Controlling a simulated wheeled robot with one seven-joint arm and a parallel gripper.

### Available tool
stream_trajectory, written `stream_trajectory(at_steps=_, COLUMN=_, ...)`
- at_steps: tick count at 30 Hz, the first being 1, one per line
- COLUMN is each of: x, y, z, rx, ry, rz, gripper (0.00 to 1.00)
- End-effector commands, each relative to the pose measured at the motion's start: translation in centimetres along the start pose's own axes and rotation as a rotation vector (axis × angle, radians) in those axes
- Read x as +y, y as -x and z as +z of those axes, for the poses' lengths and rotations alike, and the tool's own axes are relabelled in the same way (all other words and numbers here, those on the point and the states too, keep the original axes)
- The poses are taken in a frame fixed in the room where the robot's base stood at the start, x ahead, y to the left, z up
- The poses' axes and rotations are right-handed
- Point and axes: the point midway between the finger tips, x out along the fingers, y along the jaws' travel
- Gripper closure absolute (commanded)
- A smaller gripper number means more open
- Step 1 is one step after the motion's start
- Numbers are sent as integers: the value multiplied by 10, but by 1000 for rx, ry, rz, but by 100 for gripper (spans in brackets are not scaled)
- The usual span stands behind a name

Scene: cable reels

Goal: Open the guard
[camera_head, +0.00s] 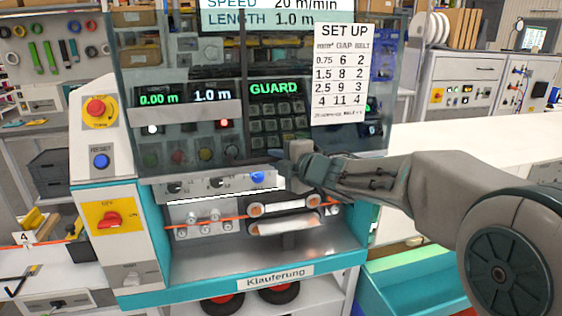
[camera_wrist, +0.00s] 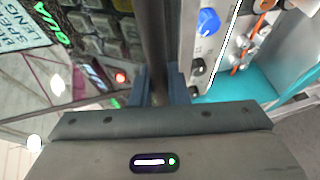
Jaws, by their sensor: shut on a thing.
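The guard (camera_head: 215,62) is a dark see-through panel on the cable machine in the head view. It hangs in front of the keypad and displays, and its lower edge lies above the rollers, which stand uncovered below it. My gripper (camera_head: 290,162) is at the guard's lower edge, right of its middle. In the wrist view, my gripper (camera_wrist: 158,92) is shut on a dark bar along the guard's edge (camera_wrist: 152,40), with a finger on each side. My fingers and wrist hide part of this edge in the head view.
Below the guard are white rollers (camera_head: 283,216) with an orange cable, and a blue knob (camera_head: 257,177). A red emergency button (camera_head: 97,108) and a red switch (camera_head: 109,220) are on the left. A white worktop (camera_head: 470,150) extends right behind my arm.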

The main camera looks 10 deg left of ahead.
Motion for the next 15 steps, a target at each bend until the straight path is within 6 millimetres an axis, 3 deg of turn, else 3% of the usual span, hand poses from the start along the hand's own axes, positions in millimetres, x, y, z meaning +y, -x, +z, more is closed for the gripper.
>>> stream_trajectory(at_steps=13, x=4, y=1, z=0, rx=2, ry=1, rz=2, gripper=100)
stream_trajectory(at_steps=15, x=4, y=1, z=0, rx=2, ry=1, rz=2, gripper=72)
